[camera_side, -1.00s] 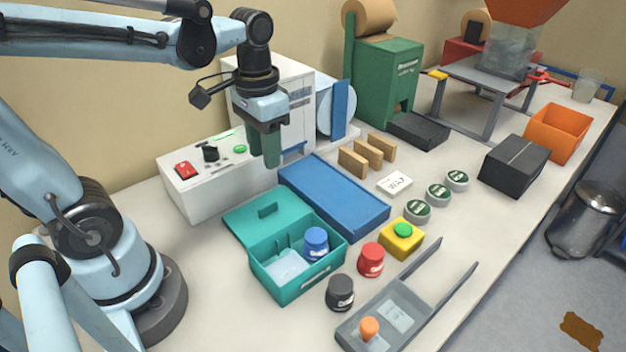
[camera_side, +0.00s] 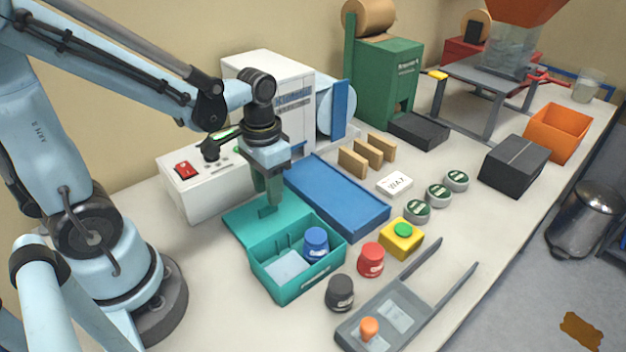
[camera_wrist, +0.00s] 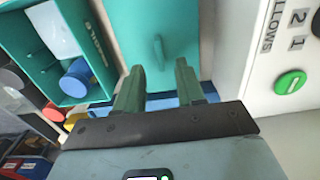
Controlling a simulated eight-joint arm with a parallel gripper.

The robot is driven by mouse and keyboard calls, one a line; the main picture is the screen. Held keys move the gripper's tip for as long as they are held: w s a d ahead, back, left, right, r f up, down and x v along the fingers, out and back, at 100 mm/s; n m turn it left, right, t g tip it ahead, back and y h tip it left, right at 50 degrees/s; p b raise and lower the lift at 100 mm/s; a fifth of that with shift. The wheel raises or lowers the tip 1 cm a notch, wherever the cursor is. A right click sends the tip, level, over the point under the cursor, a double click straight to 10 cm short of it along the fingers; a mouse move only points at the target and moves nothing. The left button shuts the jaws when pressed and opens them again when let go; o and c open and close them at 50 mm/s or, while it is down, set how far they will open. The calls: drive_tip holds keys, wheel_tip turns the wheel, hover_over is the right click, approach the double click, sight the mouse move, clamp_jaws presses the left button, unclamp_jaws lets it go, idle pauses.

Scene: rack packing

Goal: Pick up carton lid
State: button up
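The carton lid (camera_side: 243,222) is a flat teal panel with a small raised handle, lying beside the open teal carton (camera_side: 296,284). I cannot tell whether it is joined to the carton. The lid also shows in the wrist view (camera_wrist: 133,18), with its handle (camera_wrist: 159,48) lined up with the gap between my fingers. My gripper (camera_side: 274,203) points down just above the lid, close to the handle, which it partly hides in the side view. In the wrist view my gripper (camera_wrist: 160,66) has its two green fingers apart with nothing between them.
A blue jar (camera_side: 316,243) stands inside the carton. A blue tray (camera_side: 335,196) lies behind it, and a white machine with a red switch (camera_side: 186,170) stands left of the lid. Red (camera_side: 371,259) and black (camera_side: 340,292) jars stand in front at the right.

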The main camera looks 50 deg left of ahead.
sight(268, 212)
drive_tip(key=shift+f, duration=1.7)
clamp_jaws()
